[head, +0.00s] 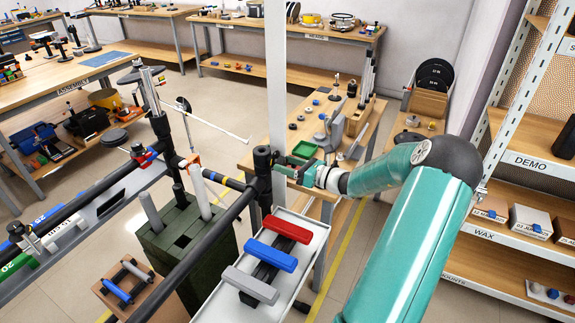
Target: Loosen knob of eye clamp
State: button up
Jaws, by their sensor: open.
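A dark clamp (263,162) sits at the end of a long black bar (215,235), near a pale upright post. I take it for the eye clamp, but its label and exact shape are too small to tell. My gripper (283,171) reaches in from the right at the clamp's height, its open fingers pointing left at the clamp. The fingertips are close to the clamp's right side. Whether they touch it or stand around a knob cannot be told. The knob itself is not clearly visible.
A white tray (216,306) with red, blue and grey handled pieces lies below the clamp. A dark green block (165,240) holds upright rods. A wooden bench (243,150) with small parts stands behind my gripper. Shelves (500,150) stand at right.

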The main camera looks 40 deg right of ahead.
jog(key=shift+w, duration=0.15)
jog(key=c, duration=1)
